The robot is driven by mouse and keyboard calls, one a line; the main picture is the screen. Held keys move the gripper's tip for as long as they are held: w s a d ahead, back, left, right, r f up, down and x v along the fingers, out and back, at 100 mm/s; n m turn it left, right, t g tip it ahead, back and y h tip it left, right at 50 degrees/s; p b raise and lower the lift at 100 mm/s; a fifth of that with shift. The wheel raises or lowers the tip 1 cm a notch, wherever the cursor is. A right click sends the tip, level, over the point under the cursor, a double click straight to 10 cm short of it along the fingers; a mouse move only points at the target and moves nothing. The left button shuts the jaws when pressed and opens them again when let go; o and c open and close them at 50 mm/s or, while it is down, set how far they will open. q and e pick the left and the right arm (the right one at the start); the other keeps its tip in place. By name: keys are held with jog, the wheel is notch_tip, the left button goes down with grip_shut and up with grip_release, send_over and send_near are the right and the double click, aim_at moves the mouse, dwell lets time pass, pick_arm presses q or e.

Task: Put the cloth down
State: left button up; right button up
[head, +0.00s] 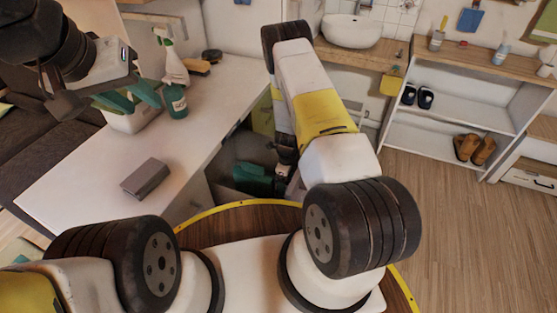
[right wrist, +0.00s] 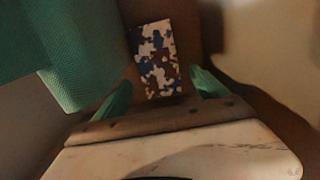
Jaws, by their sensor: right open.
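A small cloth-like piece with a blue, white and brown pattern (right wrist: 157,60) lies beyond my right gripper (right wrist: 160,98) in the right wrist view. I take it for the cloth. The right fingers are open, one to each side of its near end, and do not visibly grip it. In the head view my right arm reaches down beside the white counter, and the right fingers are hard to make out there. The patterned piece cannot be made out in the head view.
A teal textured object (right wrist: 80,55) is close on the left in the right wrist view. On the white counter (head: 95,195) are a grey block (head: 146,177), a spray bottle (head: 175,85) and a brush (head: 198,67). A shoe shelf (head: 455,107) stands right; the floor before it is clear.

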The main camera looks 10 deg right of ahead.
jog(key=s+a+r+n+t+y, duration=0.1)
jog(key=a+r+n+y, duration=0.3)
jog(key=r, duration=1.6)
jog(key=s+a+r+n+t+h, duration=0.15)
jog(key=r+n, duration=0.45)
jog(key=r, duration=1.3)
jog(key=s+d+r+n+t, duration=0.2)
jog(key=s+r+n+t, duration=0.1)
jog(key=s+r+n, duration=1.2)
jog(key=s+r, duration=0.4)
jog(key=s, duration=0.1)
jog(key=shift+t, duration=0.35)
